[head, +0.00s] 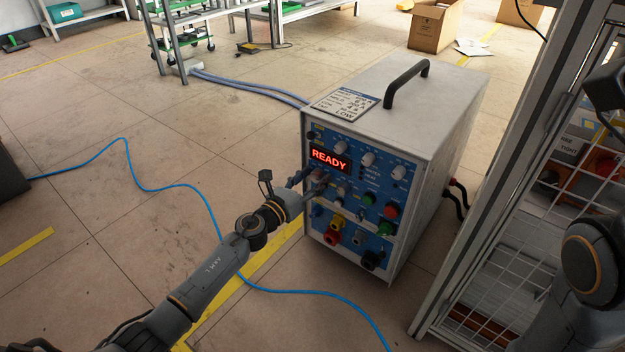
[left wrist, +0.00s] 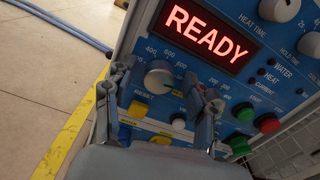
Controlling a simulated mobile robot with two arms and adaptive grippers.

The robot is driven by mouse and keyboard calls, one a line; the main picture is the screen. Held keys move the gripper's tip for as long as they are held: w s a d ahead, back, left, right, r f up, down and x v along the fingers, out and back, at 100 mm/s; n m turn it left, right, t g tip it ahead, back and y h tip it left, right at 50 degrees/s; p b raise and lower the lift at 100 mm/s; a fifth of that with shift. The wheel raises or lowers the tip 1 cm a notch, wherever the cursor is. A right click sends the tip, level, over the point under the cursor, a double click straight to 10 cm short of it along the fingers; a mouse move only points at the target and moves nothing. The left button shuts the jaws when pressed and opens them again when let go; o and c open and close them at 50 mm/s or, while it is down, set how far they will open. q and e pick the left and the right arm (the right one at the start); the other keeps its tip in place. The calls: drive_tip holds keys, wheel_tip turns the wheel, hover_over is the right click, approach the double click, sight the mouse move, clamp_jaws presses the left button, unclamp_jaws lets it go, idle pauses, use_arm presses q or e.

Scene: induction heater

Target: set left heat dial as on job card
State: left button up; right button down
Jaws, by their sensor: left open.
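The white induction heater (head: 435,110) stands on the floor with a blue control panel and a red READY display (head: 328,159). The job card (head: 345,103) lies on its top; "LOW" is legible, most other text is too small. In the left wrist view, a pale round dial (left wrist: 158,77) with a printed scale around it sits left below the display (left wrist: 208,38). My left gripper (left wrist: 160,88) is open, one finger on each side of this dial; I cannot tell whether they touch it. In the head view my left gripper (head: 313,184) is at the panel and partly hides the dial.
Other knobs, red and green buttons (head: 391,211) and coloured sockets (head: 332,237) crowd the panel near the gripper. A blue cable (head: 195,187) runs over the floor. A white-framed mesh rack (head: 500,240) stands at the right, near my right arm. Floor left of the heater is mostly open.

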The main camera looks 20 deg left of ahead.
use_arm(q)
drive_tip(key=c, duration=1.2)
drive_tip(key=shift+o, duration=0.2)
